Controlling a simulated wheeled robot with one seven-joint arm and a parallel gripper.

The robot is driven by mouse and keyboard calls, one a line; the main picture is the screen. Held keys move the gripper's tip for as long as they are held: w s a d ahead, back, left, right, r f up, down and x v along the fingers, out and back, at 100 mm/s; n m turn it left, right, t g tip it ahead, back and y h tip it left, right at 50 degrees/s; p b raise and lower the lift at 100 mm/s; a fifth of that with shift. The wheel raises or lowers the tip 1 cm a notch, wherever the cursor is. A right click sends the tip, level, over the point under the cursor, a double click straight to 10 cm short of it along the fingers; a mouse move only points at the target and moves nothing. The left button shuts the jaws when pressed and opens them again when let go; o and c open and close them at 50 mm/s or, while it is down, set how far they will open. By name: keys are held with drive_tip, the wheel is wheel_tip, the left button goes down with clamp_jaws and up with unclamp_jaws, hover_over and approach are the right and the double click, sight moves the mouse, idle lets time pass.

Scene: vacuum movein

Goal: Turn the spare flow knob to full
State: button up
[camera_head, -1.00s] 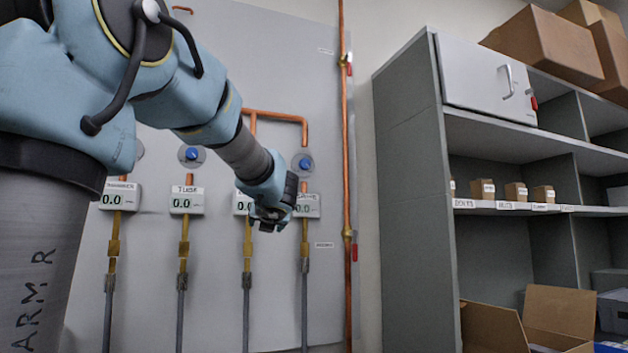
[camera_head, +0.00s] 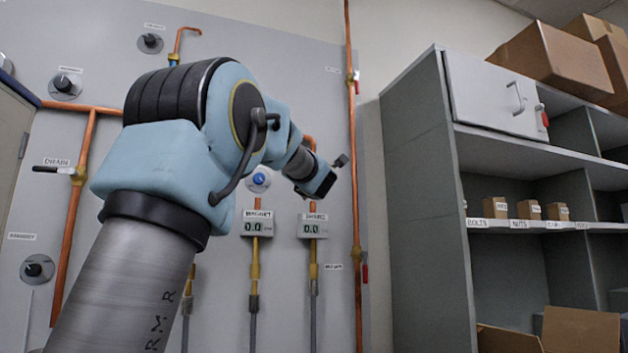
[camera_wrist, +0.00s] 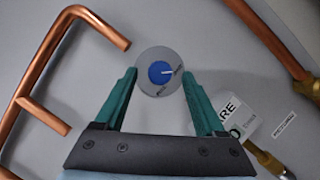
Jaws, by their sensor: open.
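The spare flow knob (camera_wrist: 160,72) is blue with a white pointer line, on a round grey dial plate with small lettering I cannot read. In the wrist view its pointer aims right and slightly up. My gripper (camera_wrist: 159,80) is open, with one green finger on each side of the dial in that view; nothing is between the fingers, and they seem short of the knob. In the head view my gripper (camera_head: 329,180) is in front of the panel above the spare meter (camera_head: 313,227), which reads 0.0. The spare knob is hidden there behind my arm.
The magnet knob (camera_head: 259,180) and its meter (camera_head: 257,224) are just left. A vertical copper pipe (camera_head: 353,130) runs right of the gripper, and a bent copper pipe (camera_wrist: 45,70) is at left in the wrist view. A grey shelf (camera_head: 418,200) stands further right.

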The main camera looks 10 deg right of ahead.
drive_tip(key=shift+x, duration=0.85)
drive_tip(key=shift+c, duration=0.3)
clamp_jaws()
